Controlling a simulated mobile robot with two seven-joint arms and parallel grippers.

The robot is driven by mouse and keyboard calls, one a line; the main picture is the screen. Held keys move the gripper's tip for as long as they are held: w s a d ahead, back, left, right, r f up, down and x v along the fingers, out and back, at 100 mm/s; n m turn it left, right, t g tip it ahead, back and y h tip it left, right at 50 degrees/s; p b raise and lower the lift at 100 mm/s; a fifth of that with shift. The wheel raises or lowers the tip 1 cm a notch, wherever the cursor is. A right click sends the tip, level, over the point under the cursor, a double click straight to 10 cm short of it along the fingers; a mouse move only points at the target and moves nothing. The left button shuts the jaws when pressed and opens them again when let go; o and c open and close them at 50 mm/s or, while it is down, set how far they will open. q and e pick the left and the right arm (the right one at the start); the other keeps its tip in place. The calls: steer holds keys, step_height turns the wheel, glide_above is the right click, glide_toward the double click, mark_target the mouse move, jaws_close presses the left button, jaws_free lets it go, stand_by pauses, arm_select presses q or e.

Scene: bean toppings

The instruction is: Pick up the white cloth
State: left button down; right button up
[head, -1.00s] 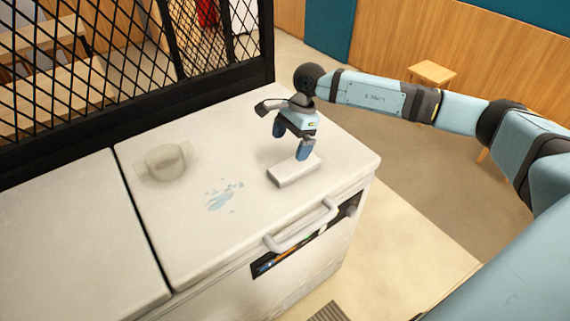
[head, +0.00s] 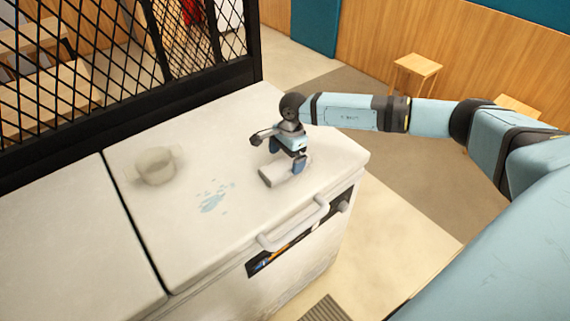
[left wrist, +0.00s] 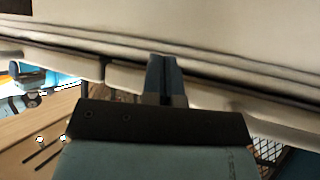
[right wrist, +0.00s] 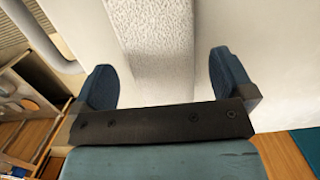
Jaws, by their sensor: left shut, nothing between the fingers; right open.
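The white cloth (head: 279,176) is a small folded block lying on the white freezer top (head: 225,125), near its right end. In the right wrist view the cloth (right wrist: 150,50) is a textured white strip running between the two blue fingers. My right gripper (head: 287,164) is open and low over the cloth, its fingers on either side of the strip; I cannot tell whether they touch it. My left gripper (left wrist: 165,75) is shut and empty in the left wrist view, near a pale surface, and does not show in the head view.
A pale pot with handles (head: 155,166) stands at the left on the freezer top. A light-blue spill (head: 213,197) lies left of the cloth. A handle (head: 293,224) runs along the front edge. A black mesh partition (head: 130,65) rises behind.

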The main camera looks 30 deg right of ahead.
mark_target(285, 162)
steer(key=shift+a+f, duration=0.2)
steer(key=shift+f, duration=1.15)
steer(key=c, duration=0.9)
steer(key=shift+c, duration=0.2)
steer(key=shift+r, duration=0.15)
step_height(285, 162, up, 20)
steer(key=b, duration=0.2)
